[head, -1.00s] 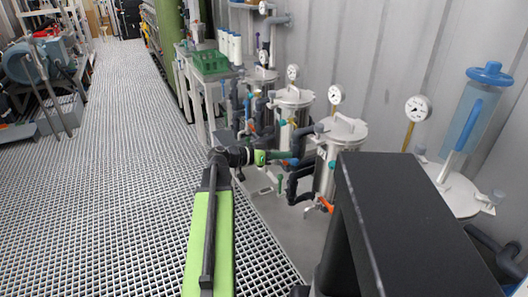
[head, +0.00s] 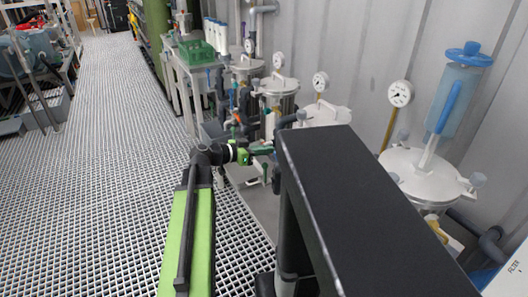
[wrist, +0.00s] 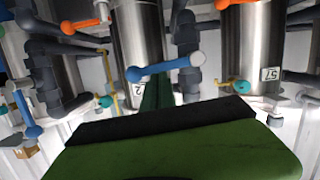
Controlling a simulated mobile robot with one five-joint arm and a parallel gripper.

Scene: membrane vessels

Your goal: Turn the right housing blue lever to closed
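In the wrist view, a blue lever (wrist: 165,67) lies nearly level, tilted slightly up to the right, in front of a steel housing (wrist: 137,32). A second steel housing (wrist: 255,45) stands to its right. Another blue lever (wrist: 27,115) hangs slanted at the far left. My gripper (head: 262,150) points right toward the vessels in the head view, where no blue lever is clear beside it. In the wrist view its green and black body fills the bottom, and a dark green finger reaches up close to the level lever; contact is unclear. Its opening is hidden.
Orange levers (wrist: 232,3) and teal knobs (wrist: 242,87) sit among dark pipes around the housings. A large lidded vessel (head: 425,178) with a blue-topped cylinder stands at the right. My black body part hides some vessels in the head view. The grating floor (head: 90,160) at left is open.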

